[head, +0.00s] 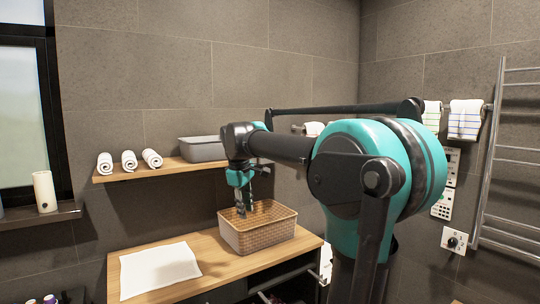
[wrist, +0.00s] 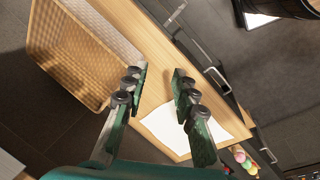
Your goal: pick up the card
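I cannot pick out the card for certain. A flat white sheet (head: 160,269) lies on the left of the wooden counter; a white sheet also shows in the wrist view (wrist: 190,128), partly behind the fingers. A small white flat piece (wrist: 260,18) shows at the top right of the wrist view, beside a dark round object. My gripper (head: 243,207) appears at the woven basket (head: 273,240) in the head view. In the wrist view my gripper (wrist: 157,77) is open, with bare counter between its fingertips and the basket to its left.
The wooden counter (head: 216,258) has bare wood between sheet and basket. Above it, a shelf (head: 130,174) carries rolled white towels (head: 129,161) and a grey bin (head: 203,150). A towel rail (head: 487,150) stands at right. Colourful small items (wrist: 240,155) show below the counter edge.

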